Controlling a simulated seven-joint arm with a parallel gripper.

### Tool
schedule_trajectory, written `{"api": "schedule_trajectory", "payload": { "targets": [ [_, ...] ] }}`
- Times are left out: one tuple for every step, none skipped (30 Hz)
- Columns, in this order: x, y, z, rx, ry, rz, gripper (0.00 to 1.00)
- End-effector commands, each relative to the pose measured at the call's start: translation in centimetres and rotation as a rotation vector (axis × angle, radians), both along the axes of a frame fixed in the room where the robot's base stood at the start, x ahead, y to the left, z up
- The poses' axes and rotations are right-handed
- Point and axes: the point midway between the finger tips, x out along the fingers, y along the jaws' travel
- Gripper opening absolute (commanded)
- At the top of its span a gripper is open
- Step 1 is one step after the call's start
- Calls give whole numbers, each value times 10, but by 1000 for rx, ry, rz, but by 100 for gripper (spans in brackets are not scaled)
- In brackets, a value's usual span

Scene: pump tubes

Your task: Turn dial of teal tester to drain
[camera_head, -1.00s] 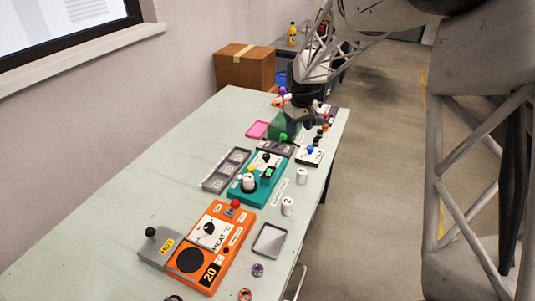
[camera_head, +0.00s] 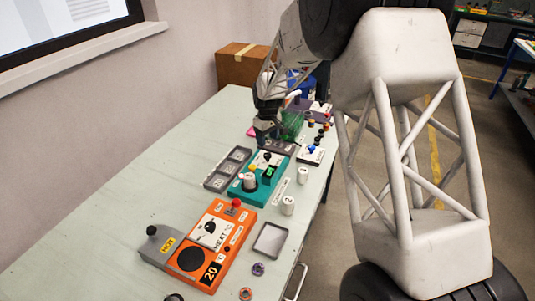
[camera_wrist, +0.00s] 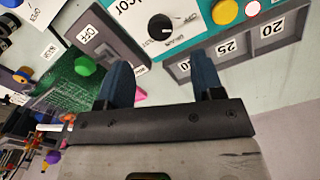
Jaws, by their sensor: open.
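The teal tester (camera_head: 237,192) lies mid-table in the head view, with a white dial panel at its far end and a white cylinder standing on it. In the wrist view its black round dial (camera_wrist: 161,27) sits on a white panel with small lettering that includes DRAIN. I cannot tell exactly where the dial's pointer stands. My gripper (camera_wrist: 162,82) is open and empty, its two dark blue fingers apart. The dial shows beyond the gap between them, not touched. In the head view my gripper (camera_head: 266,130) hangs beyond the tester's far end, over the table.
A grey tray (camera_head: 212,184) with numbered slots lies left of the tester. An orange heater (camera_head: 228,258) is nearer. White cylinders (camera_head: 288,205) stand right. The table's left side is clear.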

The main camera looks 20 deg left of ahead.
Motion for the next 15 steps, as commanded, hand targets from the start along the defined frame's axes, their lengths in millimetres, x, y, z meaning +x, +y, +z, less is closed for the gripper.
{"api": "schedule_trajectory", "payload": {
  "targets": [
    [0, 0, 0, 0, 0, 0, 61],
    [0, 0, 0, 0, 0, 0, 61],
    [0, 0, 0, 0, 0, 0, 61],
    [0, 0, -1, 0, 0, 0, 61],
    [0, 0, -2, 0, 0, 0, 61],
    [0, 0, -3, 0, 0, 0, 61],
    [0, 0, -4, 0, 0, 0, 61],
    [0, 0, -6, -1, 0, -1, 61],
    [0, 0, -8, 0, 0, -1, 61],
    [0, 0, -10, 0, 0, -1, 61],
    [0, 0, -13, 0, 0, -1, 61],
    [0, 0, -17, 0, 0, -1, 61],
    [0, 0, -20, 0, 0, -1, 61],
    [0, 0, -23, 0, 0, -1, 61],
    [0, 0, -28, -1, 1, -1, 61]
  ]
}}
